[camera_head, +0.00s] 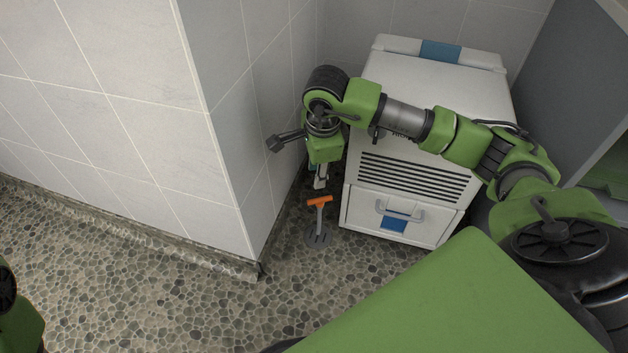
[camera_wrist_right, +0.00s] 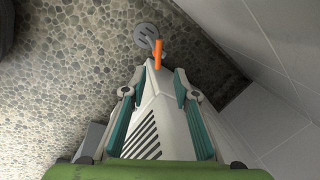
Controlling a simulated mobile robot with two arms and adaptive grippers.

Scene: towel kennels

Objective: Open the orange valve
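The orange valve (camera_head: 319,201) is a small orange handle on a thin grey stem that rises from a round grey plate on the floor, between the tiled wall corner and the white machine. It also shows near the top of the right wrist view (camera_wrist_right: 158,54). My right gripper (camera_head: 320,183) points down just above the valve handle in the head view. In the right wrist view its two fingers (camera_wrist_right: 153,82) are apart with nothing between them, and the handle lies beyond their tips. My left gripper is out of view; only a piece of my left arm shows at the lower left.
The white machine (camera_head: 425,168) with a slatted vent and a front drawer (camera_head: 395,213) stands close to the right of the valve. The tiled wall (camera_head: 235,120) juts out close on its left. The pebbled floor (camera_head: 190,290) in front is clear.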

